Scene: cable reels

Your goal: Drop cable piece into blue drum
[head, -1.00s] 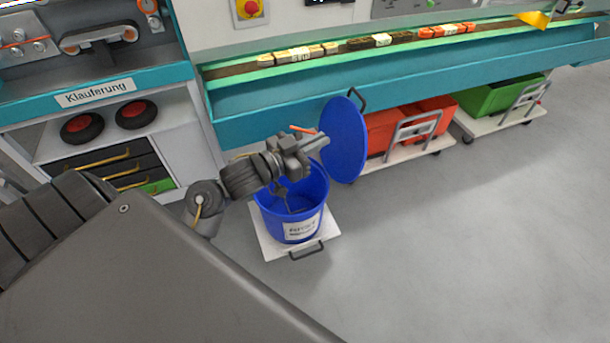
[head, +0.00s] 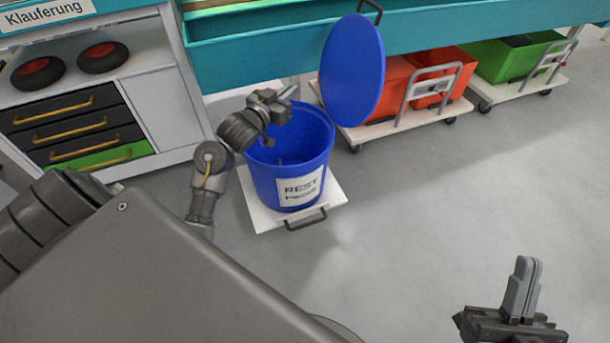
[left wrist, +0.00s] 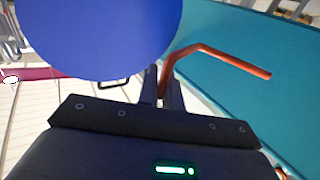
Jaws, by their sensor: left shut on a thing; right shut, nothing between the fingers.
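My left gripper (head: 284,95) is over the back of the drum's opening, in front of the bench. It is shut on the orange-red bent cable piece (left wrist: 215,58), which sticks out to the right in the left wrist view. I cannot make out the cable in the head view. My right gripper (head: 524,288) is shut and empty at the lower right, far from the drum.
The drum is on a white trolley (head: 262,217) with a dark handle. Red bins (head: 385,103) and a green bin (head: 507,68) on trolleys stand to the right. A drawer cabinet (head: 165,90) is at the left, and a teal bench (head: 250,45) runs behind. The floor at right is clear.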

